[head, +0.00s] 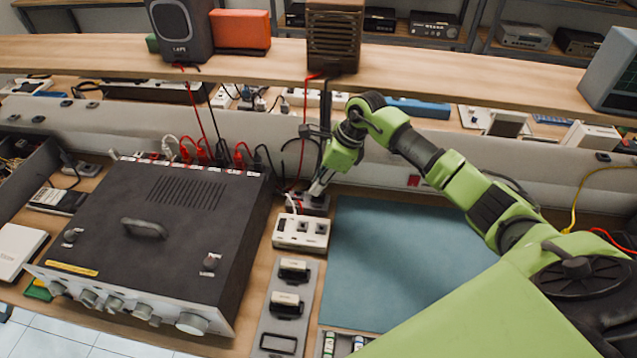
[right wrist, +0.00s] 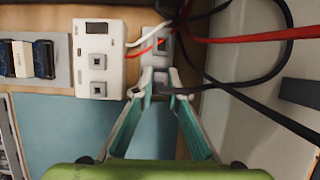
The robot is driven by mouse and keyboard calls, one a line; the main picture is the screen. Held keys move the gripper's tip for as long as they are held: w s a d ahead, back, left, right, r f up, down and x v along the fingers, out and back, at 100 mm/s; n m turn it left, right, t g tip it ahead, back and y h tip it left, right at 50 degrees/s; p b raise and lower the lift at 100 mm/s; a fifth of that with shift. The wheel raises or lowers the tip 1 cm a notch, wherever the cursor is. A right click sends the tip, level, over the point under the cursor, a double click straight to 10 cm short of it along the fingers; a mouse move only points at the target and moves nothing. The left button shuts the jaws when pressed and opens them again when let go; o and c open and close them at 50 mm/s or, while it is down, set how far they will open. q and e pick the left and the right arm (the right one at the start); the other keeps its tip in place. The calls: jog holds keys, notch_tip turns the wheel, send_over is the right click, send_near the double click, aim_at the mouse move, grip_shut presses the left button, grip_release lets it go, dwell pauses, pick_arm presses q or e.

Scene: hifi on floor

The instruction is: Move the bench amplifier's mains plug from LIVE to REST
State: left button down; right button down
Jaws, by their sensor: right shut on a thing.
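The bench amplifier (head: 165,225) is the large dark box with a row of front knobs, at the left of the head view. My right gripper (head: 317,190) reaches down just behind the white socket block (head: 300,233). In the right wrist view its fingertips (right wrist: 162,88) are shut on a small dark plug (right wrist: 161,90), mostly hidden between them. The plug is at the near end of a grey socket plate (right wrist: 160,44); whether it is seated or lifted I cannot tell. No LIVE or REST label is readable. My left gripper is not in view.
Black, red and white cables (right wrist: 245,85) hang close beside and behind the gripper. The blue mat (head: 400,260) to the right is clear. A wooden shelf (head: 440,75) runs across the back.

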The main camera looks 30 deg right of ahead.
jog(key=shift+f+b, duration=0.85)
jog(key=shift+f, duration=0.05)
dwell(1.1)
dwell(0.3)
jog(key=c, duration=1.9)
grip_release()
jog(key=shift+w+a+r+p+v, duration=0.2)
jog(key=shift+p+v, duration=0.35)
jog(key=shift+v, duration=2.25)
jog(key=shift+w+a+r+p+v, duration=0.1)
jog(key=shift+a+p+v, duration=0.3)
jog(key=shift+v, duration=2.35)
jog(key=shift+w+a+r+p+v, duration=0.15)
jog(key=shift+p+v, duration=0.5)
jog(key=shift+v, duration=2.15)
jog(key=shift+f, duration=0.1)
